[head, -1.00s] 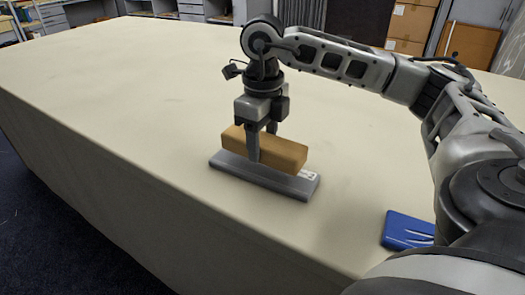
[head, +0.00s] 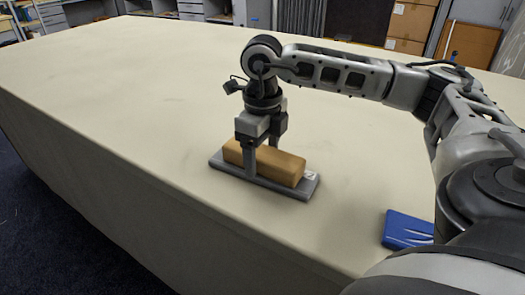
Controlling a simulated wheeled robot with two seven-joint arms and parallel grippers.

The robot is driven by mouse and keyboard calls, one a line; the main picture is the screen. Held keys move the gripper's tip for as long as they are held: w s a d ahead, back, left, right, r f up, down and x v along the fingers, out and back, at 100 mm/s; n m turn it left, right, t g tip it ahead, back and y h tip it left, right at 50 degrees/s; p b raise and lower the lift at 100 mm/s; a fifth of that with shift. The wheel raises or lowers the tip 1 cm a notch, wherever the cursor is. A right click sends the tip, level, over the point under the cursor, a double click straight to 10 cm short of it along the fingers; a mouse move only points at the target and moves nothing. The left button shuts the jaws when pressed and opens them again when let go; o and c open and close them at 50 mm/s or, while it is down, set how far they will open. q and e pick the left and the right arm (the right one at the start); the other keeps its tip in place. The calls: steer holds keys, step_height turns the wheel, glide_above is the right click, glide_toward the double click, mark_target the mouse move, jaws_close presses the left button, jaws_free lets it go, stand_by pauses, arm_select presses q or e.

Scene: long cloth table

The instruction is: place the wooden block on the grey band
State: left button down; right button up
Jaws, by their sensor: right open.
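The wooden block (head: 284,167) is a tan, long block lying lengthwise along the grey band (head: 228,168), resting on it. The band is a flat grey bar on the table, with a small white printed patch at its right end. My right gripper (head: 262,170) points down over the block, with one finger in front of its near side and the other behind it. The jaws are open around the block; the far fingertip is hidden. My left gripper is out of view.
The cream cloth table (head: 130,100) is wide and mostly clear. A blue flat object (head: 407,230) lies near the front edge at the right, beside my right arm. Cardboard boxes (head: 410,25) and shelving stand behind the table.

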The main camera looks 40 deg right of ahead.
mark_target(262, 152)
arm_select(q)
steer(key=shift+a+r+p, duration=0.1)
steer(key=shift+p, duration=0.4)
arm_select(e)
step_height(262, 152, up, 12)
steer(key=shift+r, duration=0.15)
